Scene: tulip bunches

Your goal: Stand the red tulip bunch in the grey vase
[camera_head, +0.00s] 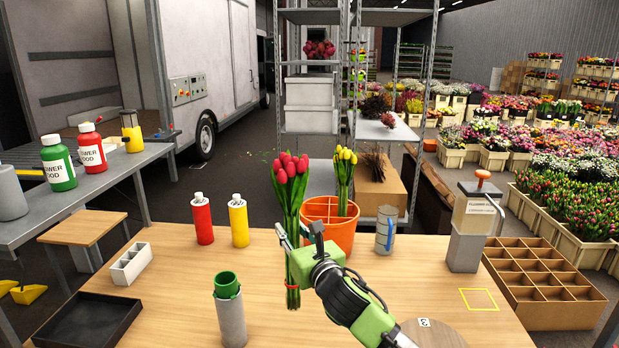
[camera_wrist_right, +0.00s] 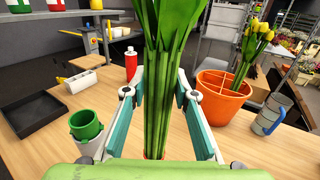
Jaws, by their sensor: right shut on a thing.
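My right gripper (camera_head: 303,237) is shut on the stems of the red tulip bunch (camera_head: 291,185). The bunch is upright, its red heads up and its stem ends low near the wooden table. In the right wrist view the green stems (camera_wrist_right: 160,85) stand between the two fingers (camera_wrist_right: 157,115). The grey vase (camera_head: 231,319) stands on the table's front part, left of the bunch and apart from it. It has a green rim and inner part, and it also shows in the right wrist view (camera_wrist_right: 88,147). My left gripper is not in view.
An orange divided pot (camera_head: 328,232) with yellow tulips (camera_head: 344,175) stands behind my gripper. A red bottle (camera_head: 202,220) and a yellow bottle (camera_head: 238,222) stand left of the bunch. A grey mug (camera_head: 386,230) is at right, a black tray (camera_head: 85,322) at front left.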

